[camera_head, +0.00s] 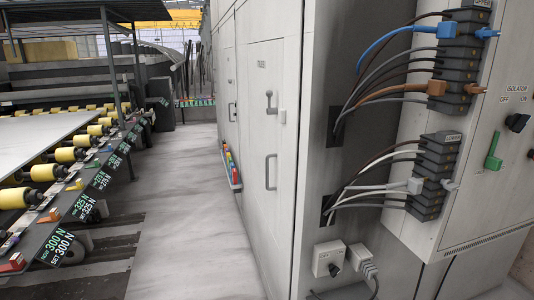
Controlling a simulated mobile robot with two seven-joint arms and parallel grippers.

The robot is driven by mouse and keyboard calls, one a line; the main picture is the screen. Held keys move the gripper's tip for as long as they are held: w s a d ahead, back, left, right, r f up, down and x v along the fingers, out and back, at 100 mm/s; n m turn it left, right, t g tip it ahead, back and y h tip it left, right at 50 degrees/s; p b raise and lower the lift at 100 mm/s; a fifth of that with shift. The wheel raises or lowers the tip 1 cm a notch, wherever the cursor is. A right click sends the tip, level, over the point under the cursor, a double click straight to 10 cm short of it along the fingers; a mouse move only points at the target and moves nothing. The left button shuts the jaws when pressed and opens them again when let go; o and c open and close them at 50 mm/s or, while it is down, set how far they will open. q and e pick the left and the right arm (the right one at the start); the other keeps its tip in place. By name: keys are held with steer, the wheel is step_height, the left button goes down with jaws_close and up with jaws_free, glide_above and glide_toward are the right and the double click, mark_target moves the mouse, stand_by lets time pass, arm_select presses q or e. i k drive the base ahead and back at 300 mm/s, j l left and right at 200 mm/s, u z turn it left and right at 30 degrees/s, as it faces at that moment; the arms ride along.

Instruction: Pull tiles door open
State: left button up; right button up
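A tall white cabinet stands at the centre, seen at a slant. Its near door (259,135) looks closed and carries a small dark label near the top, too small to read. A grey upright bar handle (270,172) sits on the lower part of this door. A grey lever latch (271,103) sits above it. Another narrower panel with its own handle (232,112) is farther along. I cannot tell which panel is the tiles door. Neither of my grippers is in view.
Cables and dark terminal blocks (465,60) fill the cabinet's right side, with a switch box (328,259) low down. A shelf of coloured items (232,167) juts from the front. A roller conveyor (75,155) runs along the left. The pale floor (180,200) between is clear.

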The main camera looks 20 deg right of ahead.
mark_target(265, 59)
steer(key=i+l+z, duration=1)
steer(key=i, duration=0.15)
